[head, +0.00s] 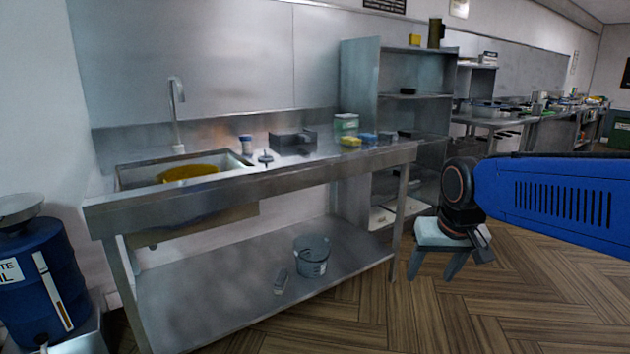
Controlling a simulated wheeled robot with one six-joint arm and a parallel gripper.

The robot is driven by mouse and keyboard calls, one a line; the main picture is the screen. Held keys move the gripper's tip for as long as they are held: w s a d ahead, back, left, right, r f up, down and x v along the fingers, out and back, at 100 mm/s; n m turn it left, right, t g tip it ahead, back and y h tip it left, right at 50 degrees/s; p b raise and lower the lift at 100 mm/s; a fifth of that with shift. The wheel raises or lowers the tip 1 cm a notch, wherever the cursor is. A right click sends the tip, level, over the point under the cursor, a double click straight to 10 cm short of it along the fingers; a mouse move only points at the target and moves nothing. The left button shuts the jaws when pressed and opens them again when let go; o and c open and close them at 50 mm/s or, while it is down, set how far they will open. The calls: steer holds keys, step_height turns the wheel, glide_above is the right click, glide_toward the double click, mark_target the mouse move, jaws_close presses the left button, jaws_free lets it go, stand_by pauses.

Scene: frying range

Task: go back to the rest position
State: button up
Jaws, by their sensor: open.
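My gripper (481,244) hangs at the end of my blue arm, at the right of the head view. It is small and dark here and points downward. The jaws are open, and I see nothing held between them. It is to the right of the steel sink table, over the floor, and apart from the table in the picture. A small stool with a pale top (437,233) shows just behind and left of it; I cannot tell the gap between them.
A steel sink table (330,170) with a lower shelf fills the left and middle. A grey bucket (312,256) stands on that shelf. A blue drum (40,275) is at far left. Steel shelving (360,85) stands behind. Wooden floor (530,300) is clear at lower right.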

steer(key=s+d+f, duration=0.2)
steer(key=s+f, duration=0.1)
steer(key=s, duration=0.6)
steer(key=s+d+f, duration=0.1)
steer(key=s+f, duration=0.2)
steer(key=s, duration=0.6)
steer(key=shift+d+f+n+t, duration=0.25)
steer(key=shift+d+n+t, duration=0.05)
steer(key=shift+d+t, duration=0.1)
